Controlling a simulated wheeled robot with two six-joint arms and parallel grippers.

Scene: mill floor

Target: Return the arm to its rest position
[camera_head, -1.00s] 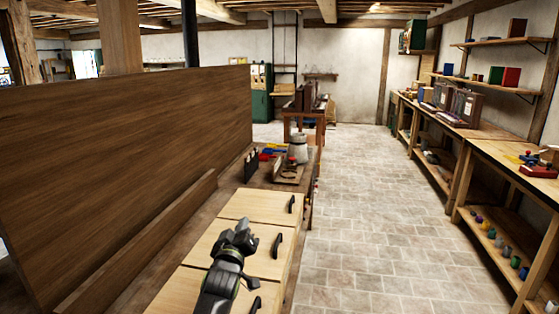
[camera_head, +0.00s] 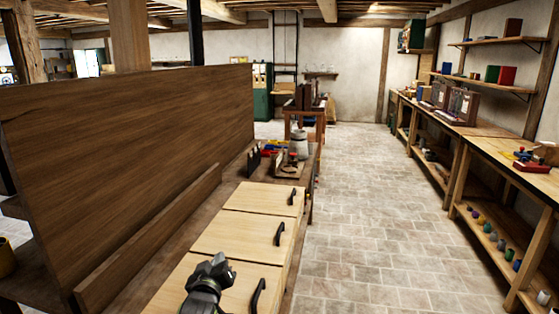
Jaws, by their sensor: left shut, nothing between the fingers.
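My left gripper (camera_head: 219,268) shows at the bottom of the head view, over the nearest pale wooden panel (camera_head: 242,292) with a dark handle. Its fingers are shut and hold nothing. Most of my left arm is below the picture. My right gripper is not in view.
Pale panels with dark handles (camera_head: 280,233) line the bench beside a tall brown board (camera_head: 130,130). A grey-white canister (camera_head: 299,146) stands further along the bench. Workbenches (camera_head: 490,150) run along the right wall. The tiled floor (camera_head: 375,210) between is clear.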

